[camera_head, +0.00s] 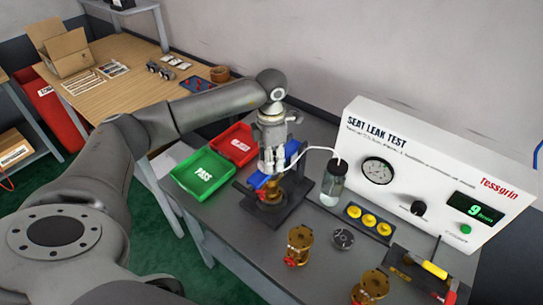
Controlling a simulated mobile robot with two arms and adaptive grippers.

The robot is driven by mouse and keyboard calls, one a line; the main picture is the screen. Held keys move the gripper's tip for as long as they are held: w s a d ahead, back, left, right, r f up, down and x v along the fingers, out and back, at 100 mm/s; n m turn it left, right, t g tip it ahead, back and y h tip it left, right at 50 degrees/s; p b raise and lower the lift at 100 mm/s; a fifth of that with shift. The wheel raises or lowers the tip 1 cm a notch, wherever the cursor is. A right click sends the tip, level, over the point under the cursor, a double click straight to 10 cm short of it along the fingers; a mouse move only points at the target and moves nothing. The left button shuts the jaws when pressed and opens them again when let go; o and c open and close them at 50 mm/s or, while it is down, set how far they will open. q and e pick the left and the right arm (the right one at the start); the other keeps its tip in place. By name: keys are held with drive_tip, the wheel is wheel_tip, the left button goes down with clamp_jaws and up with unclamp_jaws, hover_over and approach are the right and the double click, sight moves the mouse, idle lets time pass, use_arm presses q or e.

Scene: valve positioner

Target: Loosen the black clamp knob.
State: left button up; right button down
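My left arm comes in from the left, and its gripper (271,168) points down over the black fixture (285,212) on the grey bench. A brass valve (270,190) sits in this fixture, right below and partly behind the gripper. Blue parts (293,150) show beside the gripper. I cannot make out the black clamp knob; the gripper covers the upper part of the fixture. Whether the fingers are open or shut, or touch anything, is too small to tell. My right gripper is not in view.
A clear bottle (333,185) with a white tube stands close right of the fixture. Behind it is the seat leak test panel (450,165). A green PASS tray (203,176) and a red tray (236,143) lie left. Brass valves (299,245) stand at the front.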

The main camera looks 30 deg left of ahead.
use_arm(q)
drive_tip(key=shift+f, duration=0.15)
clamp_jaws()
drive_tip(key=n, duration=0.6)
drive_tip(key=shift+s+f+n+p, duration=0.1)
drive_tip(key=shift+s+n+p, duration=0.05)
drive_tip(key=shift+n+p, duration=0.2)
drive_tip(key=n, duration=0.3)
drive_tip(key=shift+n, duration=0.35)
drive_tip(key=n+p, duration=0.1)
drive_tip(key=n, duration=0.2)
drive_tip(key=shift+d+f, duration=0.1)
drive_tip(key=o, duration=0.7)
unclamp_jaws()
